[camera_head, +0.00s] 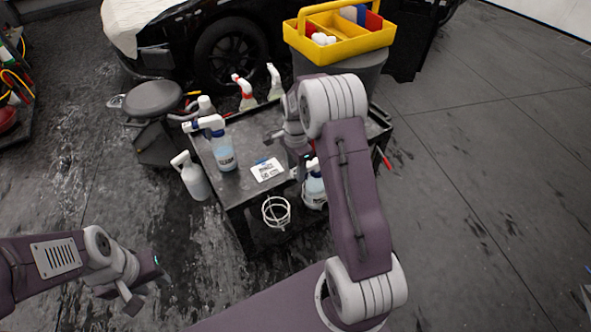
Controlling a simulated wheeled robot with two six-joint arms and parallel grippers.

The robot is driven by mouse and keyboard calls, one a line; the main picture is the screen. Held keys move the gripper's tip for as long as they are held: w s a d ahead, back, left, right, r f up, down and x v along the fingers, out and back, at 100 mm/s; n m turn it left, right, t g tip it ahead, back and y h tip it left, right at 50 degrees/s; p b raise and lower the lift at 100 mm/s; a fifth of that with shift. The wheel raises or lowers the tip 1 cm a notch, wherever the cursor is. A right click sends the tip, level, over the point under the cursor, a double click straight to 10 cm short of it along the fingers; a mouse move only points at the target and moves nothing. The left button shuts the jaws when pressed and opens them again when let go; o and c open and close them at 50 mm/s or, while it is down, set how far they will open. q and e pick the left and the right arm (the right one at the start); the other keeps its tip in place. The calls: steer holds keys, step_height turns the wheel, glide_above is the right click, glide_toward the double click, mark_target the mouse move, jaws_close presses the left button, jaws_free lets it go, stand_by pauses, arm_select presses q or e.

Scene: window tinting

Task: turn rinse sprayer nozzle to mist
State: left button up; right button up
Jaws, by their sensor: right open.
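Two spray bottles with bluish bodies and white labels are near my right arm; I cannot tell which is the rinse sprayer. One bottle (224,152) stands upright on the dark cart top, its white and blue head pointing left. The other bottle (314,190) is at the cart's front side, its top partly hidden by my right arm. My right gripper (301,165) is open, pointing down just above and beside this second bottle; its fingertips are mostly hidden. My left gripper (146,284) is open and empty, low over the floor at the left, far from the bottles.
The cart (232,187) also carries a white label card (267,170), a red-headed sprayer (244,93) and a white-headed sprayer (274,82). A white bottle (192,178) hangs at its left side, a wire ring holder (276,211) at its front. A stool (153,98) stands left.

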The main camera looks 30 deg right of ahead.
steer(key=shift+w+a, duration=0.1)
jaws_close()
steer(key=shift+f, duration=0.1)
